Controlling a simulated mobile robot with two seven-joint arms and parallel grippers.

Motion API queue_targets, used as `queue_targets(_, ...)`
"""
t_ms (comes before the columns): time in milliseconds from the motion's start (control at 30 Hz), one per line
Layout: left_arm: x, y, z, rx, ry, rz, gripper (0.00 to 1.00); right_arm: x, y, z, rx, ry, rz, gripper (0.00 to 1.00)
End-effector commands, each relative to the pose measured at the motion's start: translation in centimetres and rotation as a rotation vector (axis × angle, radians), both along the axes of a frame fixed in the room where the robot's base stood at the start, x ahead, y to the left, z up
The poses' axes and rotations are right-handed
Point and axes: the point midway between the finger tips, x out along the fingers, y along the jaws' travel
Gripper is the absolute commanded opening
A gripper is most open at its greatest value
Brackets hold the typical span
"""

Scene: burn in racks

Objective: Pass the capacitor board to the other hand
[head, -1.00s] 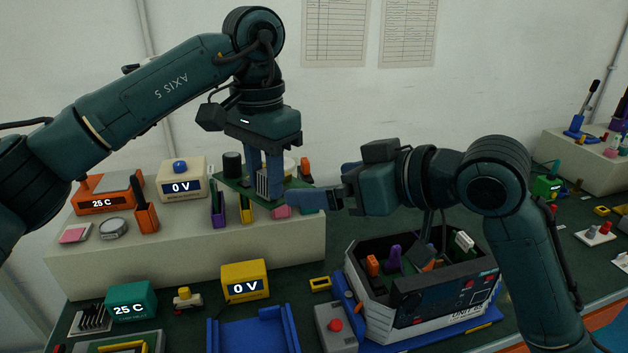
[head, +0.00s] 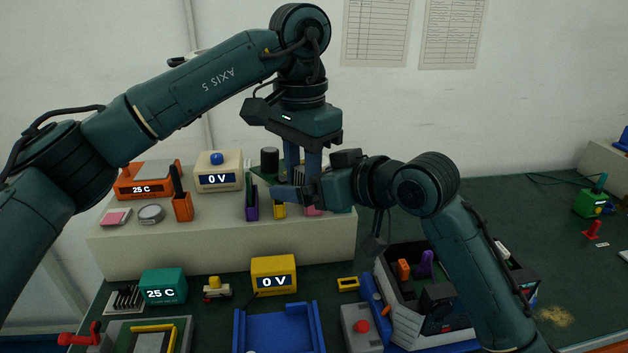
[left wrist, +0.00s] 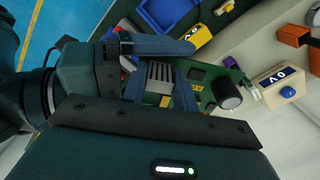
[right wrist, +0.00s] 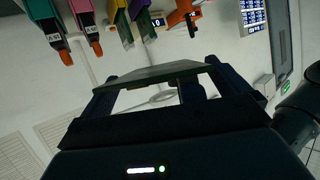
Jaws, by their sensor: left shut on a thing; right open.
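The capacitor board is a green plate with a black cylindrical capacitor, a finned grey heat sink and a yellow part; it shows in the left wrist view (left wrist: 197,74). My left gripper (head: 303,168) points down and is shut on the board, above the beige shelf. In the head view the board (head: 266,183) is largely hidden behind my grippers. My right gripper (head: 296,192) is open and comes in from the right at the board. In the right wrist view the board (right wrist: 150,76) spans the gap between the right fingers; I cannot tell whether they touch it.
The beige shelf (head: 200,243) carries a cream 0 V meter (head: 219,181), an orange 25 C unit (head: 142,188) and small slotted holders. Below stand a yellow 0 V meter (head: 274,276), a blue tray (head: 278,333) and an open white-and-black chassis (head: 410,322) under my right arm.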

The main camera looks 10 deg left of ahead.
Motion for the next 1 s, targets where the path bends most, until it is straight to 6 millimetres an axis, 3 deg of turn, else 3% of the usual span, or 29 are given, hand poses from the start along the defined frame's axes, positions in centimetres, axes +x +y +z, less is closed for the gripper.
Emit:
queue_targets(100,0.01,-0.01,0.06,-0.001,-0.001,0.0,0.0,0.0,-0.01,0.03,0.0,0.0,0.0,0.98)
queue_targets(533,0.1,-0.02,0.05,-0.002,-0.005,0.002,0.0,-0.21,0.15,0.11,0.003,0.001,0.006,0.63)
queue_targets(567,0.12,-0.02,0.06,-0.002,-0.005,0.002,0.3,-0.24,0.18,0.22,0.005,-0.001,0.007,0.62)
queue_targets(867,0.02,-0.03,0.03,-0.001,-0.002,0.0,0.54,-0.09,0.04,0.15,0.003,-0.001,0.002,0.62)
queue_targets(1000,-0.08,-0.13,0.02,-0.001,0.001,-0.005,0.54,0.0,-0.02,0.11,0.002,0.0,-0.001,0.62)
